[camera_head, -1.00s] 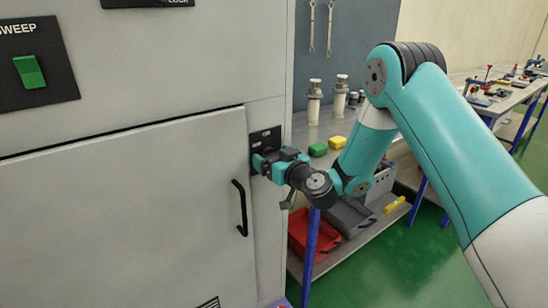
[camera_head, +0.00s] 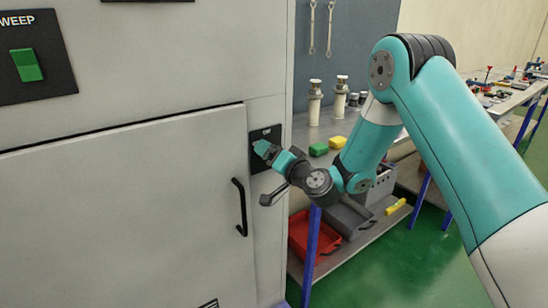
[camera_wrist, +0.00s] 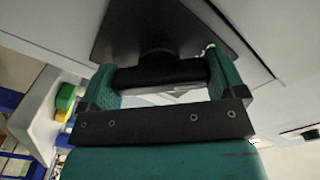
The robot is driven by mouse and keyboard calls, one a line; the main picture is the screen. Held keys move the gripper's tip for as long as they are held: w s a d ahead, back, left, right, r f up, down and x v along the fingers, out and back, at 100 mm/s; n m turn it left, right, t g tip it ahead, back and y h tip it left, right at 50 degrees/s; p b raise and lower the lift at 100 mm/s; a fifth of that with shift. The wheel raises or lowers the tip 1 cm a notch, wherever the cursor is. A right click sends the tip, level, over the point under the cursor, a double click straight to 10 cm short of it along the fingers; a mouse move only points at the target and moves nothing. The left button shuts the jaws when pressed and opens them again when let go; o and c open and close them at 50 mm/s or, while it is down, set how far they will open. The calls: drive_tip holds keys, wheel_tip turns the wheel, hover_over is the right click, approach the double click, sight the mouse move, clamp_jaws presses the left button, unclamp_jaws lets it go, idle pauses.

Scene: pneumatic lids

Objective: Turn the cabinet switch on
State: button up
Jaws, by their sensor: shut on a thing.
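The cabinet switch has a black plate (camera_head: 267,132) on the narrow panel right of the cabinet door, with a small white "ON" label at its top. In the wrist view the same plate (camera_wrist: 125,32) lies ahead, with the black switch knob (camera_wrist: 160,73) standing out from it. My gripper (camera_head: 265,150) is at the plate, rolled to a slant. In the wrist view the teal fingers of my gripper (camera_wrist: 163,82) are shut on the knob, one on each side. The knob is hidden by my gripper in the head view.
The cabinet door has a black handle (camera_head: 240,207) just left of and below my gripper. A green rocker switch (camera_head: 27,64) sits at the upper left. A workbench (camera_head: 305,134) with green and yellow blocks is to the right, and a red bin (camera_head: 307,238) is below.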

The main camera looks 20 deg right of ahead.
drive_tip(key=m, duration=0.5)
drive_tip(key=shift+d+m, duration=0.1)
drive_tip(key=shift+m, duration=0.2)
drive_tip(key=shift+m+p, duration=0.6)
drive_tip(key=shift+m, duration=1.3)
drive_tip(key=shift+f, duration=0.1)
drive_tip(key=o, duration=0.6)
drive_tip(key=shift+o, duration=0.2)
drive_tip(key=shift+s, duration=0.1)
